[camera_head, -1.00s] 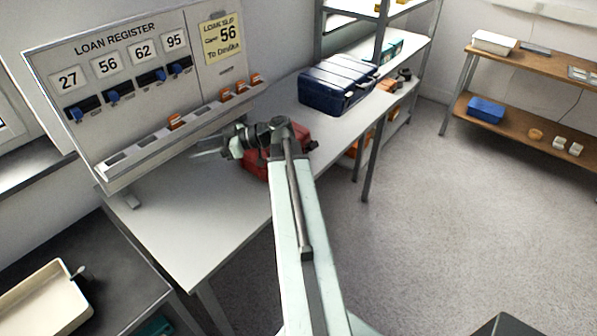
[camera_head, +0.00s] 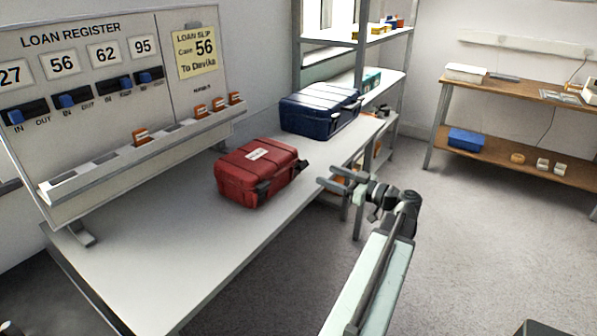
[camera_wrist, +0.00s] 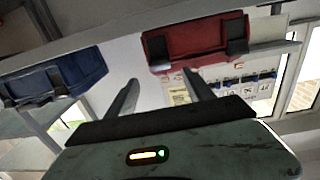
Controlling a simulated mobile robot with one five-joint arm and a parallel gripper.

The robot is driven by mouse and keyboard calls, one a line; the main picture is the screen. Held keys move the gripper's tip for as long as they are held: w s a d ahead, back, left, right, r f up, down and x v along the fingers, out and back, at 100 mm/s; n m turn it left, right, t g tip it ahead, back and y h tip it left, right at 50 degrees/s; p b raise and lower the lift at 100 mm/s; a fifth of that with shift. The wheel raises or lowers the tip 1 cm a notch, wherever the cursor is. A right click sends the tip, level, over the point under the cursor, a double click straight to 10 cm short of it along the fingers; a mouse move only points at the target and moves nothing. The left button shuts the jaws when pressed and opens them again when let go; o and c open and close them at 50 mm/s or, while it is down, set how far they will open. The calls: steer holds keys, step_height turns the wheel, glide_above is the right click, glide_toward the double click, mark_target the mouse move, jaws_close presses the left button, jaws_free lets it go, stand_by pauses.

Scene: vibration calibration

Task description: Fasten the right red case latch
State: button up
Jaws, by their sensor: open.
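The red case (camera_head: 250,178) lies closed on the grey table, a pale label on its lid. Its front side faces my gripper and carries two dark latches. The right latch (camera_head: 302,165) juts out from the case and looks unfastened; the left latch (camera_head: 263,191) sits closer to the front wall. My gripper (camera_head: 328,175) is open and empty, to the right of the case, past the table's front edge and apart from the latches. In the wrist view the red case (camera_wrist: 195,43) appears upside down beyond my fingers (camera_wrist: 160,78).
A dark blue case (camera_head: 318,108) stands farther back on the table (camera_head: 165,255). The loan register board (camera_head: 100,70) stands along the table's rear. Shelves (camera_head: 345,42) stand behind the blue case. The floor to the right is open up to a wooden bench (camera_head: 520,92).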

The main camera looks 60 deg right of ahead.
mark_target(305, 166)
steer(key=w, duration=0.8)
steer(key=shift+d, duration=0.2)
steer(key=shift+c, duration=0.3)
